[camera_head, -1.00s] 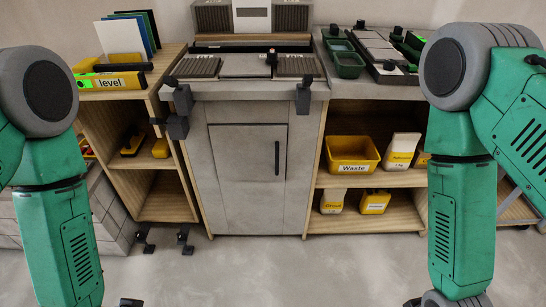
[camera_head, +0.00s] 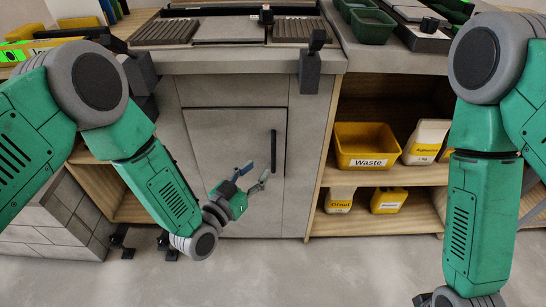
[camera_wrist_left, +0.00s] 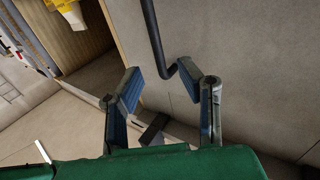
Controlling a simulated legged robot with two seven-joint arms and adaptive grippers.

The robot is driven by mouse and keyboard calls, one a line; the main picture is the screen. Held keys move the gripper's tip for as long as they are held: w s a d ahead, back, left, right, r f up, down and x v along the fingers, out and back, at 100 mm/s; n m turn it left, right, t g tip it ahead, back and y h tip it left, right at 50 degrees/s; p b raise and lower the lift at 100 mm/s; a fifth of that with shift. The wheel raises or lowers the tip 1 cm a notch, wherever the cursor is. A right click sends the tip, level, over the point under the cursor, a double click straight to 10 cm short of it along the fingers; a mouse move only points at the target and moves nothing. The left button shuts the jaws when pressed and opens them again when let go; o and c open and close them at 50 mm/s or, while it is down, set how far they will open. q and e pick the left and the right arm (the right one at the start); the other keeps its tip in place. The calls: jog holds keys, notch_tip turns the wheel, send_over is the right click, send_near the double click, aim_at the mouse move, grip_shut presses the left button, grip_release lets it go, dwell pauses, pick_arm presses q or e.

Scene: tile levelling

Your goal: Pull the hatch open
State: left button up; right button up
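The hatch (camera_head: 225,130) is a grey panel in the front of the grey cabinet, and it looks closed. Its upright black handle (camera_head: 273,150) is on its right side. My left gripper (camera_head: 256,171) is open in front of the hatch, at the handle's lower end. In the left wrist view, the two blue-padded fingers of my left gripper (camera_wrist_left: 160,84) stand apart. The handle (camera_wrist_left: 153,38) shows just beyond them, its lower end between the tips; I see no grip on it.
An open shelf to the right holds a yellow Waste bin (camera_head: 362,144) and several yellow-and-white packages. A dark block (camera_head: 309,70) sticks out at the worktop's front edge, above the handle. The floor (camera_head: 300,270) before the cabinet is clear.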

aim_at(272, 156)
pick_arm(q)
jog(key=b+x, duration=0.1)
jog(key=x, duration=0.5)
jog(key=shift+w+d+f+b, duration=0.1)
jog(key=shift+d+b, duration=0.25)
jog(key=shift+b, duration=0.05)
jog(key=shift+w+d, duration=0.2)
jog(key=shift+w, duration=0.35)
jog(key=shift+d, duration=0.1)
grip_shut()
